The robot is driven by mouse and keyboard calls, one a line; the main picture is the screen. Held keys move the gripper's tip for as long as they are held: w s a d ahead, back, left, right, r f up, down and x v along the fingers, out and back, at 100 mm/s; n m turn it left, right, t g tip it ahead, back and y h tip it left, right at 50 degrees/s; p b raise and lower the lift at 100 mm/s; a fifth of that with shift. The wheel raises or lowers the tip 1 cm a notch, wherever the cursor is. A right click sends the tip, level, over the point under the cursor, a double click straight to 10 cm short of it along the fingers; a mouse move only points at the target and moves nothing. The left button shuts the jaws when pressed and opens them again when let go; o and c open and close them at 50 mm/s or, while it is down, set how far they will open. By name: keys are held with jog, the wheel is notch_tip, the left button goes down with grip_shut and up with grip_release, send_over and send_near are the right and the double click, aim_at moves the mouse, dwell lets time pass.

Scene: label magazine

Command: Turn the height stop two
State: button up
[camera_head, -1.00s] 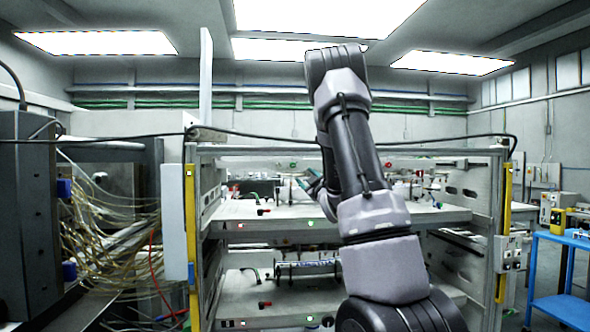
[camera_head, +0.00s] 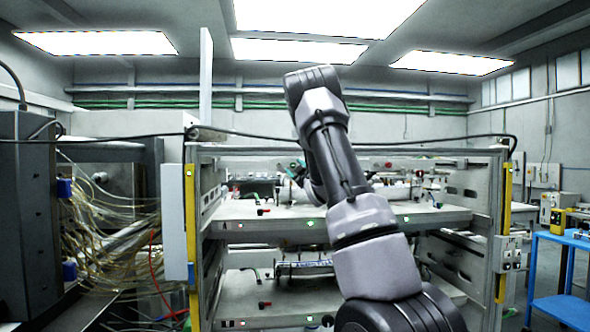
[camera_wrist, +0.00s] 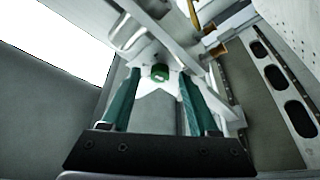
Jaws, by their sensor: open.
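My gripper (camera_wrist: 159,76) is open in the wrist view, its two teal fingers apart with nothing held between them. No label is readable, so I cannot tell whether this knob is height stop two. In the head view my gripper (camera_head: 297,170) is small, over the upper shelf (camera_head: 262,226) of the rack, partly hidden by my arm. The rack parts behind my arm are hidden.
The rack has side posts with yellow strips (camera_head: 191,225), and a lower shelf (camera_head: 240,303) with a roller (camera_head: 303,268). Loose wires (camera_head: 105,235) hang at the left. A blue cart (camera_head: 562,282) stands at the right. A slotted side plate (camera_wrist: 285,80) is close on the wrist view's right.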

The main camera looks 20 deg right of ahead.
jog(key=shift+c, duration=0.3)
grip_shut()
